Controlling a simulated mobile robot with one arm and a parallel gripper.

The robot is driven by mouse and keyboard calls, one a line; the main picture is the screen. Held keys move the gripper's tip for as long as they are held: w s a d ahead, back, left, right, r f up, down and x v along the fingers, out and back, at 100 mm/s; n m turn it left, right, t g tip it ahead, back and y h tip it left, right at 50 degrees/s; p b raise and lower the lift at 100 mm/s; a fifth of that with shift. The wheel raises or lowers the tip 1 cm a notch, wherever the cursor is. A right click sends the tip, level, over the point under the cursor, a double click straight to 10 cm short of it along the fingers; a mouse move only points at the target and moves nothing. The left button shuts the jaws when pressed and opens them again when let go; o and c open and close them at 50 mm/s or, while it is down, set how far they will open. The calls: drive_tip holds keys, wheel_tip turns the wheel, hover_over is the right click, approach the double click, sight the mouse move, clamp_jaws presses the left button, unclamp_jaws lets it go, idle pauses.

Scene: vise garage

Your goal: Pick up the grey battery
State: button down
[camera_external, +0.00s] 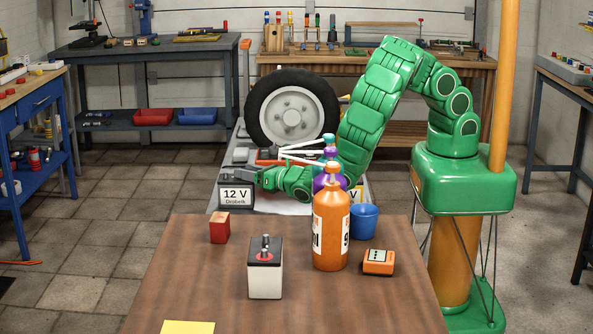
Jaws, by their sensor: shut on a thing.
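A dark grey battery (234,197) with a white "12 V" label stands upright at the left of the pale surface behind the wooden table. My gripper (256,178) reaches down to its upper right side and is shut on it. The fingertips are small and partly hidden against the battery. I cannot tell whether it is lifted clear of the surface. Another battery (265,280), off-white with a black top, stands on the front table, apart from my gripper.
The wooden table (190,277) holds a red block (220,228), an orange bottle (331,232), a blue cup (364,222), an orange meter (378,262) and a yellow note (187,327). A purple bottle stands behind the orange one. A wheel (292,107) stands behind my gripper.

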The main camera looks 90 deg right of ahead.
drive_tip(key=shift+r, duration=0.1)
wheel_tip(320, 180, up, 10)
idle(1.0)
